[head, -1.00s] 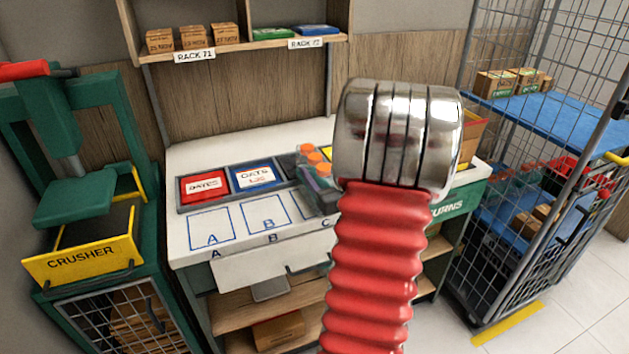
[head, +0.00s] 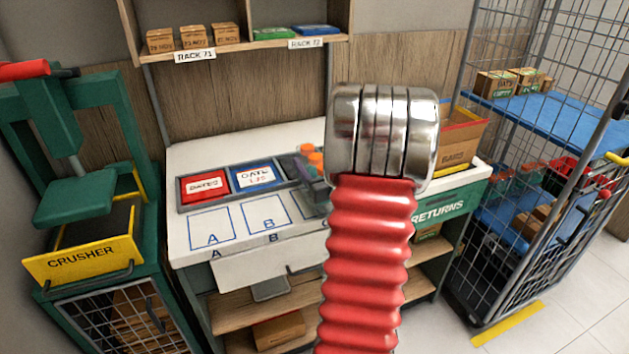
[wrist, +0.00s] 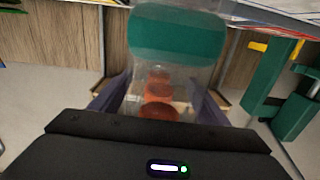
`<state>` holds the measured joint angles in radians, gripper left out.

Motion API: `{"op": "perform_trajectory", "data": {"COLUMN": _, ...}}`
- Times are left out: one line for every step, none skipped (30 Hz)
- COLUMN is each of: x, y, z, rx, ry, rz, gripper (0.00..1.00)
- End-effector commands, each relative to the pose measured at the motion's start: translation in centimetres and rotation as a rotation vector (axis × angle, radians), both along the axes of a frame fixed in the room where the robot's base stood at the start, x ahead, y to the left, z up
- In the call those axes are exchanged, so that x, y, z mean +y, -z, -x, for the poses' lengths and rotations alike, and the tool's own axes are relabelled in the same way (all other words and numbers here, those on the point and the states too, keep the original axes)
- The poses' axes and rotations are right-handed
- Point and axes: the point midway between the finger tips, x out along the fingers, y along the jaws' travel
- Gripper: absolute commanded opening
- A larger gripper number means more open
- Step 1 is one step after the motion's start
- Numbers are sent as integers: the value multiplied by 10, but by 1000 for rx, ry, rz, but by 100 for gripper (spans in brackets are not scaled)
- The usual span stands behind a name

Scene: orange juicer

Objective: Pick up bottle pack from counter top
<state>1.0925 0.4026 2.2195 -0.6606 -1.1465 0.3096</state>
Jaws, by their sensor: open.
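The bottle pack (head: 315,159) has orange caps and stands on the counter top (head: 195,262), partly hidden behind my arm in the head view. In the wrist view the pack (wrist: 178,32) shows a teal band and clear wrap, with its orange caps in a row. My gripper (wrist: 158,92) is open, with one dark purple finger on each side of the pack. I cannot tell whether either finger touches it. In the head view the gripper is dark and mostly hidden behind my red bellows arm.
Red (head: 205,187) and blue (head: 254,175) labelled trays lie left of the pack, behind marked squares A and B. A yellow-fronted crusher (head: 85,258) stands at left. A green RETURNS bin (head: 440,212) and a wire cage trolley (head: 510,220) stand at right. A rack shelf (head: 240,47) hangs above.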

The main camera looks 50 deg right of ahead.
Motion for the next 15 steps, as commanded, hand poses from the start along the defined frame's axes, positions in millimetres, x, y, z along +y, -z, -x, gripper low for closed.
{"op": "perform_trajectory", "data": {"x": 0, "y": 0, "z": 0, "rx": 0, "ry": 0, "rz": 0, "gripper": 69}}
{"op": "perform_trajectory", "data": {"x": 0, "y": 0, "z": 0, "rx": 0, "ry": 0, "rz": 0, "gripper": 67}}
{"op": "perform_trajectory", "data": {"x": 0, "y": 0, "z": 0, "rx": 0, "ry": 0, "rz": 0, "gripper": 65}}
{"op": "perform_trajectory", "data": {"x": 0, "y": 0, "z": 0, "rx": 0, "ry": 0, "rz": 0, "gripper": 62}}
{"op": "perform_trajectory", "data": {"x": 0, "y": 0, "z": 0, "rx": 0, "ry": 0, "rz": 0, "gripper": 60}}
{"op": "perform_trajectory", "data": {"x": 0, "y": 0, "z": 0, "rx": 0, "ry": 0, "rz": 0, "gripper": 57}}
{"op": "perform_trajectory", "data": {"x": 0, "y": 0, "z": 0, "rx": 0, "ry": 0, "rz": 0, "gripper": 55}}
{"op": "perform_trajectory", "data": {"x": 0, "y": 0, "z": 0, "rx": 0, "ry": 0, "rz": 0, "gripper": 53}}
{"op": "perform_trajectory", "data": {"x": 0, "y": 0, "z": 0, "rx": 0, "ry": 0, "rz": 0, "gripper": 50}}
{"op": "perform_trajectory", "data": {"x": 0, "y": 0, "z": 0, "rx": 0, "ry": 0, "rz": 0, "gripper": 48}}
{"op": "perform_trajectory", "data": {"x": 0, "y": 0, "z": 0, "rx": 0, "ry": 0, "rz": 0, "gripper": 46}}
{"op": "perform_trajectory", "data": {"x": 0, "y": 0, "z": 0, "rx": 0, "ry": 0, "rz": 0, "gripper": 43}}
{"op": "perform_trajectory", "data": {"x": 0, "y": 0, "z": 0, "rx": 0, "ry": 0, "rz": 0, "gripper": 41}}
{"op": "perform_trajectory", "data": {"x": 0, "y": 0, "z": 0, "rx": 0, "ry": 0, "rz": 0, "gripper": 39}}
{"op": "perform_trajectory", "data": {"x": 0, "y": 0, "z": 0, "rx": 0, "ry": 0, "rz": 0, "gripper": 36}}
